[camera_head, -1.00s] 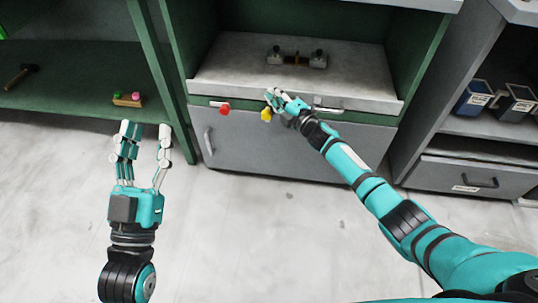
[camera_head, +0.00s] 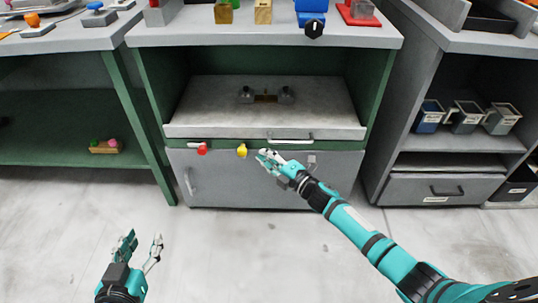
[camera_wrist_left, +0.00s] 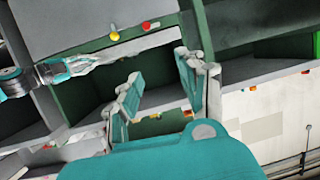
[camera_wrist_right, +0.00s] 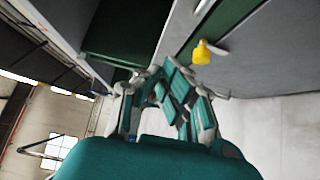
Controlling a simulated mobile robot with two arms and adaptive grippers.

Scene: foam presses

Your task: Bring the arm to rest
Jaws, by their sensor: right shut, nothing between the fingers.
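My right gripper (camera_head: 266,160) is shut and empty in front of the cabinet, just right of the yellow knob (camera_head: 242,151) and apart from it. In the right wrist view its fingers (camera_wrist_right: 172,85) are together, with the yellow knob (camera_wrist_right: 202,52) beyond them. My left gripper (camera_head: 142,247) is open and empty over the floor at the lower left. The left wrist view shows its fingers (camera_wrist_left: 157,95) wide apart with nothing between them.
The press cabinet (camera_head: 235,185) has a red knob (camera_head: 202,148) and a drawer handle (camera_head: 290,140). Shelves with bins (camera_head: 467,115) stand to the right, a green shelf (camera_head: 60,130) to the left. The floor (camera_head: 240,260) in front is clear.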

